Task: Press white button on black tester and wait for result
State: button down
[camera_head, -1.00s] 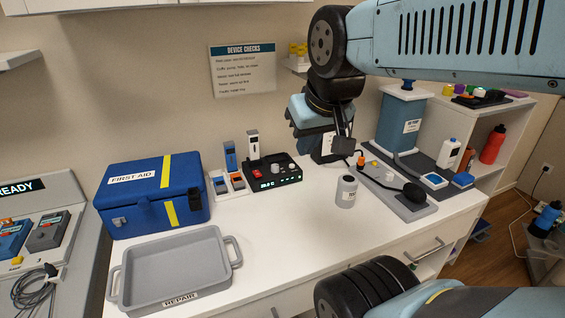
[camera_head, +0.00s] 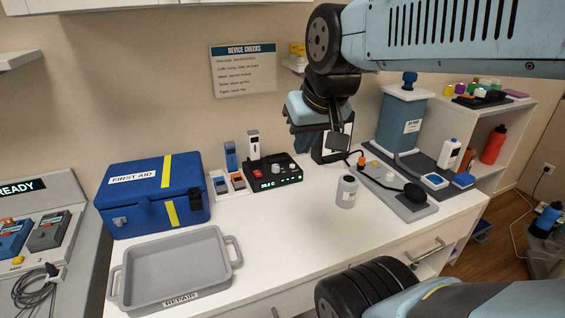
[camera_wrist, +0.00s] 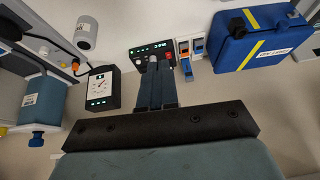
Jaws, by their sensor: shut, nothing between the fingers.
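The black tester (camera_head: 290,179) stands on the white counter, right of the first aid box, with a green-lit display, a red patch and a pale round knob or button (camera_head: 276,169) on top. A white device (camera_head: 253,144) stands upright at its back left. The tester also shows in the wrist view (camera_wrist: 147,50), beyond my fingers. My gripper (camera_head: 340,140) is shut and empty, in the air right of the tester and apart from it in the head view. In the wrist view my gripper (camera_wrist: 156,82) points towards the tester; the fingers cover part of it.
A blue first aid box (camera_head: 130,210) and a grey tray (camera_head: 235,262) lie left. A black gauge box (camera_wrist: 102,88) is near my fingers. Small orange and blue devices (camera_head: 222,185) stand beside the tester. The front middle counter is clear.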

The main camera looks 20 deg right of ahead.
jog(key=w+f+m+g+y, duration=0.1)
jog(key=w+f+m+y, duration=0.1)
jog(key=w+m, duration=0.5)
jog(key=m+t+y, duration=0.2)
jog(key=m+y, duration=0.2)
jog(key=m, duration=0.7)
send_over(295, 166)
notch_tip(295, 166, down, 11)
jog(key=shift+s+a, duration=0.1)
jog(key=shift+f, duration=4.35)
jog(key=shift+f, duration=0.3)
